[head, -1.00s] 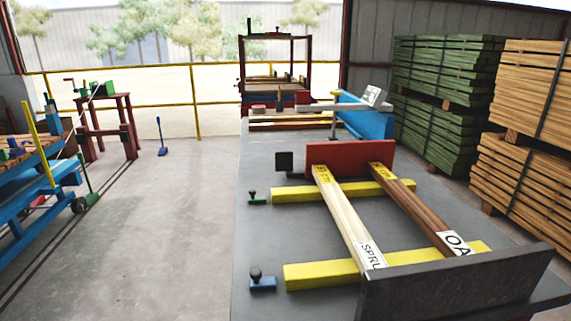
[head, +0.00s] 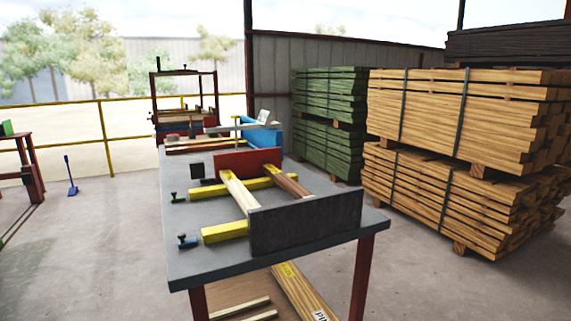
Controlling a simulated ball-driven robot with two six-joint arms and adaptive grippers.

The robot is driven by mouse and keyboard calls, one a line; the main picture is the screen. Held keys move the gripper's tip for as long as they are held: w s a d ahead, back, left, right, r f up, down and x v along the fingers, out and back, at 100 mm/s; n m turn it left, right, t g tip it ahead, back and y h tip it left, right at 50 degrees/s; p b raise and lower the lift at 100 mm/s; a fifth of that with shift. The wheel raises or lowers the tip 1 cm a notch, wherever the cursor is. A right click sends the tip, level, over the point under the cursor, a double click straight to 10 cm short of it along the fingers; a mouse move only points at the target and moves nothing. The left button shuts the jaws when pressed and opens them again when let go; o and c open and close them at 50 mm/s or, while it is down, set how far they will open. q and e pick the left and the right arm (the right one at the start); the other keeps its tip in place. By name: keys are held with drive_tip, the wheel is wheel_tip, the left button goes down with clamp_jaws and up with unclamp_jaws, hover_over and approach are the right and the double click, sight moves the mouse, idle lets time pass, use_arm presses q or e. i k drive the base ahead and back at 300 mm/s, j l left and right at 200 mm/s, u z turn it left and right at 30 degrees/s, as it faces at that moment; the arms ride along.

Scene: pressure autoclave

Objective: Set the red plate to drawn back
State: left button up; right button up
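The red plate (head: 232,161) stands upright across the grey table in the head view, at the far ends of two boards. The pale board (head: 238,192) and the brown board (head: 288,183) run from it towards a dark grey upright plate (head: 310,219) at the near end. The near ends of the boards are hidden behind the dark plate. A small blue-based knob (head: 187,241) and a small green-based knob (head: 176,197) sit on the table left of the yellow bars. Neither of my grippers is in view.
The grey table (head: 200,268) has red legs, with boards on a shelf below. A blue device (head: 262,137) stands behind the red plate. Green (head: 330,100) and tan (head: 455,115) timber stacks stand to the right.

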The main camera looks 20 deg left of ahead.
sight(244, 164)
drive_tip(key=i+j+z, duration=0.25)
drive_tip(key=j, duration=0.35)
drive_tip(key=j+z, duration=0.3)
drive_tip(key=j, duration=0.35)
drive_tip(key=i+j+z, duration=0.1)
drive_tip(key=j+z, duration=0.15)
drive_tip(key=j, duration=0.4)
